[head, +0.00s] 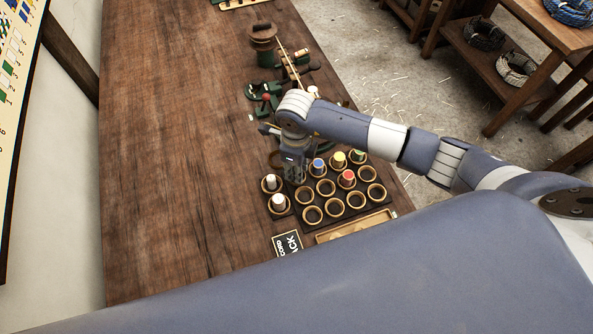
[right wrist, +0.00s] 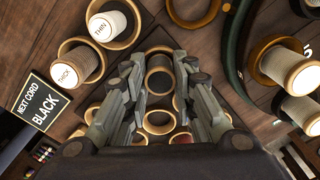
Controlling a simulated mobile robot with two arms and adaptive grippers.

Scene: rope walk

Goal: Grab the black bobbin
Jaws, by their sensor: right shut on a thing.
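My right gripper (head: 293,172) is over the back left part of the dark rack, above its cups. In the right wrist view its fingers (right wrist: 159,90) are closed around a dark bobbin with tan rims (right wrist: 160,80), which looks like the black bobbin. In the head view the gripper hides this bobbin. The rack (head: 328,195) has several round tan-rimmed cups, with blue-, yellow-, green- and red-topped bobbins in some and others empty. My left gripper is not in view.
White bobbins marked THICK (right wrist: 78,68) and THIN (right wrist: 108,27) stand in ring holders left of the rack. A sign reading NEXT CORD BLACK (head: 287,243) and a shallow wooden tray (head: 355,227) lie in front. Green tools (head: 265,90) stand behind. The left tabletop is clear.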

